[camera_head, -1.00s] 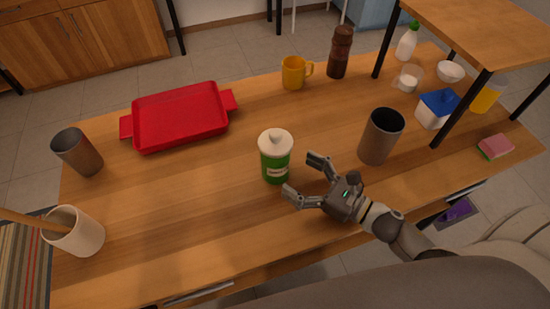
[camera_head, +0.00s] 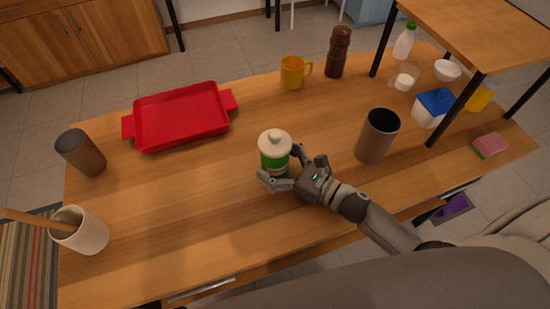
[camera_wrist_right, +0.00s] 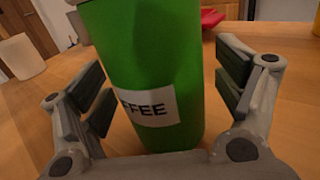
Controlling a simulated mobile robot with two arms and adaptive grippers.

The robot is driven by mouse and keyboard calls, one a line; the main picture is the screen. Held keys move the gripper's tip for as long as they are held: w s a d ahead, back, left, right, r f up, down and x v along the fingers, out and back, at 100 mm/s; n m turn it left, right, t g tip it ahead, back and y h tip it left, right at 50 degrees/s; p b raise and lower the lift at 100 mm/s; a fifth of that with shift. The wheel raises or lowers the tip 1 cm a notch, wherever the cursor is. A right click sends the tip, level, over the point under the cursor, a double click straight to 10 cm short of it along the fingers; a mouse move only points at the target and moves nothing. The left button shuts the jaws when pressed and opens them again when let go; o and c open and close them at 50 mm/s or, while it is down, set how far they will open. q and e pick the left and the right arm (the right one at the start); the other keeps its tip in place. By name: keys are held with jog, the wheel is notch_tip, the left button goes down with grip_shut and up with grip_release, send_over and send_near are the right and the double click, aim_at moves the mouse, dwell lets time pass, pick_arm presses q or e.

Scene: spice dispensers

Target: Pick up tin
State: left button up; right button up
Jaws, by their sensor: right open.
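The tin is a green cylinder with a cream lid (camera_head: 275,148), upright on the wooden table. In the right wrist view the green tin (camera_wrist_right: 150,60) fills the middle and shows a white label ending in "FFEE". My right gripper (camera_head: 281,167) is open, with its fingers on either side of the tin. In the right wrist view the fingers (camera_wrist_right: 165,95) stand at the tin's left and right, with a gap visible on the right side. My left gripper is not in view.
A red tray (camera_head: 182,117) lies behind left of the tin. A yellow mug (camera_head: 292,72) and a brown mill (camera_head: 338,52) stand behind. A dark cup (camera_head: 377,137) stands to the right. A white pot (camera_head: 80,231) stands front left. The table between is clear.

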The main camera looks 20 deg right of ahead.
aim_at(281, 157)
jog(key=c, duration=1.3)
jog(key=shift+o, duration=0.2)
jog(key=shift+r, duration=0.2)
jog(key=shift+r, duration=0.55)
jog(key=s+r, duration=0.1)
jog(key=r, duration=0.1)
jog(key=s+r, duration=0.2)
jog(key=r, duration=0.1)
jog(key=s+r, duration=0.1)
jog(key=r, duration=0.1)
jog(key=shift+s+a+r+p, duration=0.1)
jog(key=shift+s+r+p, duration=0.05)
jog(key=shift+s+p, duration=0.2)
jog(key=s+r+b, duration=0.2)
jog(key=s+r, duration=0.2)
jog(key=s, duration=0.5)
jog(key=shift+a+r, duration=0.15)
jog(key=shift+a, duration=0.05)
